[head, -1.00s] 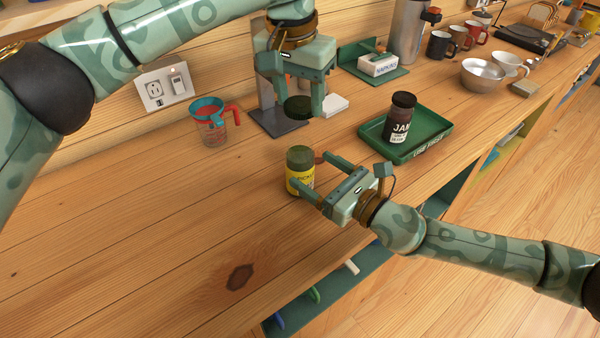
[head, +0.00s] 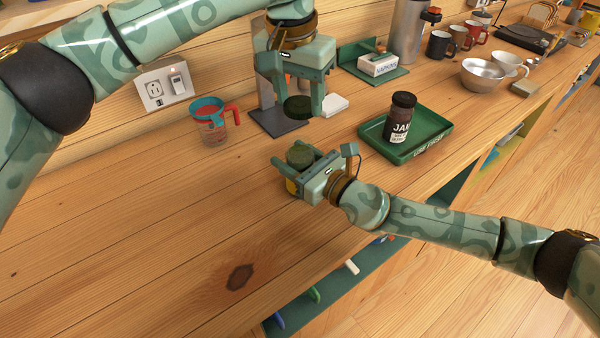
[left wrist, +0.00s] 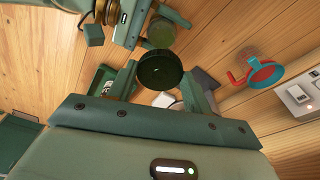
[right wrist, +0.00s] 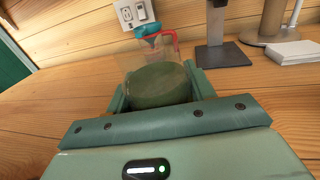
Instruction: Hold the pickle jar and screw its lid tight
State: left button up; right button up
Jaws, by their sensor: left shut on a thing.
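The lid also shows in the left wrist view (left wrist: 160,70). The jar's lower part is mostly hidden by my right gripper.
A jam jar (head: 400,118) stands in a green tray (head: 432,147) to the right. A measuring cup (head: 209,125) with a red handle is at the left. A grey stand (head: 282,124) is behind the lid. The counter's front left is clear.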

jog(key=shift+c, duration=1.2)
pick_arm(q)
send_over(300, 143)
jog(key=shift+s+a+f, duration=0.1)
jog(key=shift+f, duration=1.15)
jog(key=shift+s+f, duration=0.1)
jog(key=shift+f, duration=1.1)
jog(key=shift+f, duration=0.1)
jog(key=shift+f, duration=0.8)
jog(key=shift+f, duration=0.55)
